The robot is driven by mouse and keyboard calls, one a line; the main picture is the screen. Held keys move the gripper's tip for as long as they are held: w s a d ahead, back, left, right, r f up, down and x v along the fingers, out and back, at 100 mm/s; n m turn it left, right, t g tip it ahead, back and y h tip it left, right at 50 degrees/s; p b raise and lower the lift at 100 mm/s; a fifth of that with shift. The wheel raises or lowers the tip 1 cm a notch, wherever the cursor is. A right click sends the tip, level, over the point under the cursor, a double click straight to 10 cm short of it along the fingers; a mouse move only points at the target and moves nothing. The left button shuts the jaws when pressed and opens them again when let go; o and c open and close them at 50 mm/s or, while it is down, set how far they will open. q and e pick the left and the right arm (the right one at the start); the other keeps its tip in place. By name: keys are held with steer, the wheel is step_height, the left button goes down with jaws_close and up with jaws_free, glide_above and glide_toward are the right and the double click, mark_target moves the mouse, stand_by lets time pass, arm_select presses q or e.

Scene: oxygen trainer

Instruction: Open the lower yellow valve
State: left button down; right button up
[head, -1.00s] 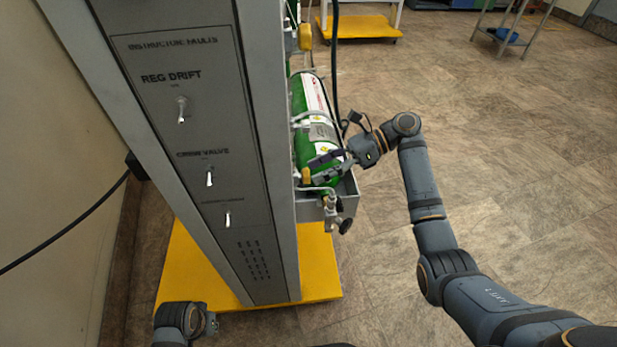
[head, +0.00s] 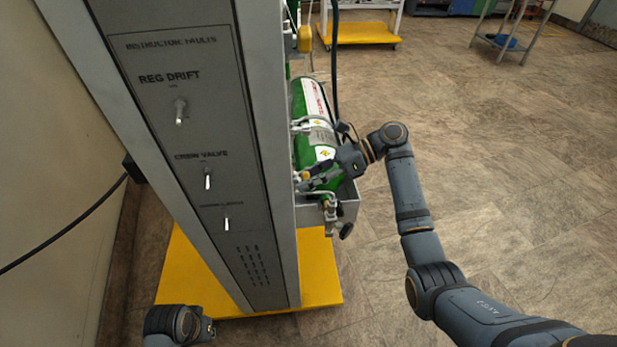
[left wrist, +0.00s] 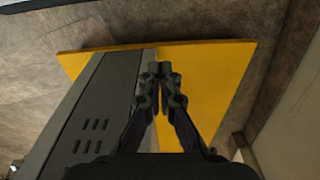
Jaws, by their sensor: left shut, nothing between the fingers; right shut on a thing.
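The lower yellow valve (head: 303,175) is a small yellow handle on the side of the panel column, beside the green cylinder (head: 307,100). My right gripper (head: 306,182) reaches in from the right across the cylinder. Its fingers are shut at the lower yellow valve and partly hide it. The handle's exact angle is too small to tell. My left gripper (left wrist: 160,68) is shut and empty in the left wrist view, above the yellow base (left wrist: 205,75) and away from the valve. In the head view only part of my left arm shows at the bottom left.
The grey panel column (head: 262,130) with several toggle switches stands left of the cylinder. An upper yellow valve (head: 304,40) sits higher up. A fitting with a black knob (head: 346,230) juts out below my right gripper. A black hose (head: 335,60) hangs behind.

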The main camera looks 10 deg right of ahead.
steer(key=shift+r, duration=0.1)
steer(key=p, duration=0.4)
steer(key=shift+w+r, duration=0.1)
steer(key=shift+r, duration=0.25)
arm_select(q)
steer(key=s+a+f+p, duration=0.2)
steer(key=f, duration=0.5)
steer(key=s+a+f+p, duration=0.2)
steer(key=s+f, duration=0.1)
steer(key=f, duration=0.5)
arm_select(e)
steer(key=shift+r+n, duration=0.1)
steer(key=shift+n, duration=0.2)
steer(key=p, duration=0.3)
steer(key=shift+t, duration=0.3)
steer(key=n+t+p, duration=0.1)
steer(key=n+p, duration=0.1)
steer(key=p, duration=0.2)
steer(key=shift+r, duration=0.15)
steer(key=shift+f+n+t+p, duration=0.4)
steer(key=shift+n+t+p, duration=0.1)
steer(key=shift+p, duration=0.1)
arm_select(q)
steer(key=s+a+f+y, duration=0.1)
steer(key=s, duration=1.1)
steer(key=shift+s+a+f, duration=0.2)
arm_select(e)
steer(key=shift+f, duration=0.1)
